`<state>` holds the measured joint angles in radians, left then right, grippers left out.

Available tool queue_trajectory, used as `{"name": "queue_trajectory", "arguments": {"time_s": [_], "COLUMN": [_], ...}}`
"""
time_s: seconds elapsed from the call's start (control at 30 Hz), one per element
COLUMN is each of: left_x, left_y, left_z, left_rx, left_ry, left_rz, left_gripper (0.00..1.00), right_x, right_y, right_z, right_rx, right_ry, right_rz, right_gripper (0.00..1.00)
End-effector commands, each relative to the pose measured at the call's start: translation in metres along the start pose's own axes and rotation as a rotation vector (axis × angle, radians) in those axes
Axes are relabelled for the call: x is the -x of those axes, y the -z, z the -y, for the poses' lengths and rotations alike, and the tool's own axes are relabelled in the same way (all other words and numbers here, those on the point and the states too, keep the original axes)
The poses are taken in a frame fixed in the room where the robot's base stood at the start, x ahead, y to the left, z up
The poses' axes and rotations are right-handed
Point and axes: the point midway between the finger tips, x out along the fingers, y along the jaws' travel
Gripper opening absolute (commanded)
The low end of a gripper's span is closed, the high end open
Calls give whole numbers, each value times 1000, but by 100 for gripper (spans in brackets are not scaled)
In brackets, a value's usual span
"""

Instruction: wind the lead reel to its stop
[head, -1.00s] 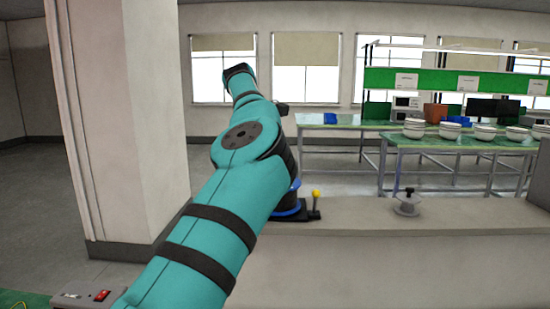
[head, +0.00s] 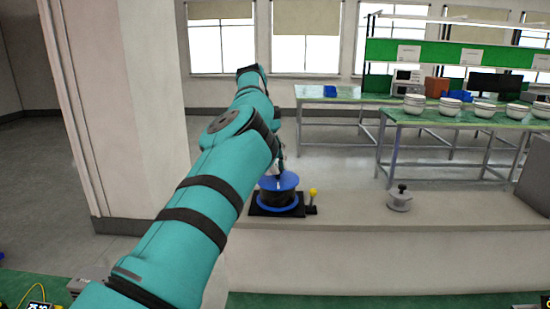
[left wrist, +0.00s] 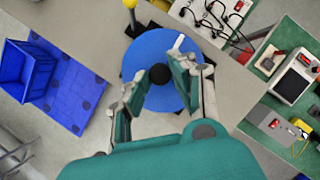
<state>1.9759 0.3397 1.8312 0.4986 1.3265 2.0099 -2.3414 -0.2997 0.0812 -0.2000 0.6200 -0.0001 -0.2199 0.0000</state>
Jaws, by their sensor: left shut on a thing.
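The lead reel (head: 275,206), with blue flanges and a dark wound middle, stands upright on a black base on the grey ledge. In the left wrist view its blue top disc (left wrist: 150,48) is seen from above, with a round black knob (left wrist: 160,74) near its middle. My left gripper (left wrist: 161,78) is shut on the knob, one finger on each side. In the head view the gripper (head: 280,168) is partly hidden behind my teal arm. A yellow-tipped post (head: 313,192) stands at the right of the base. My right gripper is not in view.
A grey spool-like piece with a black knob (head: 399,200) stands on the ledge (head: 350,208) to the right. A white pillar (head: 115,110) rises at left. Green-topped tables with bowls (head: 416,101) stand behind. A blue bin (left wrist: 28,72) shows in the left wrist view.

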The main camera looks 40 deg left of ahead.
Motion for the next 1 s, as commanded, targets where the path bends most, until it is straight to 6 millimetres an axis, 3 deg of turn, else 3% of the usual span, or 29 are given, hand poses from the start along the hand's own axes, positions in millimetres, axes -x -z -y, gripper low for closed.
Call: {"name": "queue_trajectory", "arguments": {"time_s": [0.43,0.47,0.6,1.0], "left_x": [-3,-3,-2,-4], "left_y": [1,1,1,1], "left_z": [0,0,0,0], "left_rx": [-4,-4,-5,23], "left_ry": [9,9,7,-10], "left_rz": [1,1,1,0], "left_gripper": [0,28,47,47], "right_x": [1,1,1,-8], "right_y": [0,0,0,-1], "right_z": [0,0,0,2], "right_rx": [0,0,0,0], "right_ry": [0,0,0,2], "right_rz": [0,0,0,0], "right_gripper": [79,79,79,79]}}
